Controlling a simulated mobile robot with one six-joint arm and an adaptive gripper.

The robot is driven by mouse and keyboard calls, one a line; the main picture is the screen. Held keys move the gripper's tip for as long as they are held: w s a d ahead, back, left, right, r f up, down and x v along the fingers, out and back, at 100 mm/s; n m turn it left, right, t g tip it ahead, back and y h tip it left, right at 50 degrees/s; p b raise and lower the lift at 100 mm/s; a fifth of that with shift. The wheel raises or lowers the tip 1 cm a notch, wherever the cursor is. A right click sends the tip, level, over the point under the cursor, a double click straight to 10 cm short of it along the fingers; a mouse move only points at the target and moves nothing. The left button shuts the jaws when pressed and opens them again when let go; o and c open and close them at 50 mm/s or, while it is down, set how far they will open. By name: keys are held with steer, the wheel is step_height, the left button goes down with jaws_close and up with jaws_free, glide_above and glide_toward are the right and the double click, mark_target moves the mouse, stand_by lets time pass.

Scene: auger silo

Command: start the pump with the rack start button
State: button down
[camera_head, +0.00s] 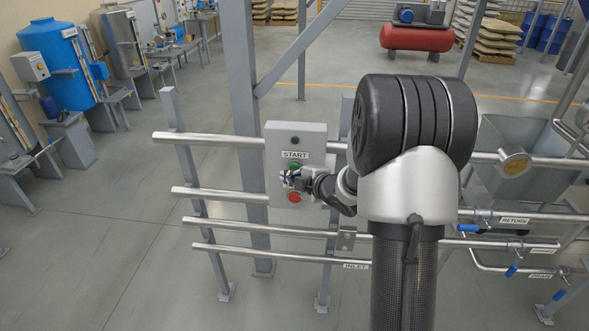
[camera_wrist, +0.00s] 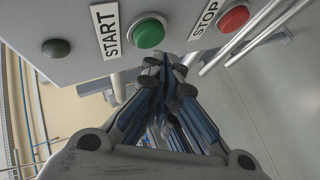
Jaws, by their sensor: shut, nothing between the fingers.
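The grey control box (camera_head: 279,146) is mounted on the pipe rack in the head view. It carries a green start button (camera_head: 294,166) under a START label (camera_head: 295,155), and a red stop button (camera_head: 294,197) below. In the wrist view the green button (camera_wrist: 149,31) sits between the START label (camera_wrist: 109,30) and the STOP label, with the red button (camera_wrist: 234,18) to the right. My gripper (camera_head: 290,180) is shut and empty, close to the box front between the two buttons. In the wrist view its fingertips (camera_wrist: 166,66) appear just below the green button; I cannot tell whether they touch anything.
A dark round lamp or knob (camera_wrist: 57,48) is on the box beside the START label. Steel pipes (camera_head: 225,196) run across the rack below and beside the box. Blue-handled valves (camera_head: 468,228) and a hopper (camera_head: 515,150) stand to the right.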

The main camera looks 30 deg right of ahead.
steer(key=shift+w+d, duration=0.1)
steer(key=shift+w, duration=0.05)
steer(key=shift+w+d, duration=0.15)
steer(key=shift+w, duration=0.1)
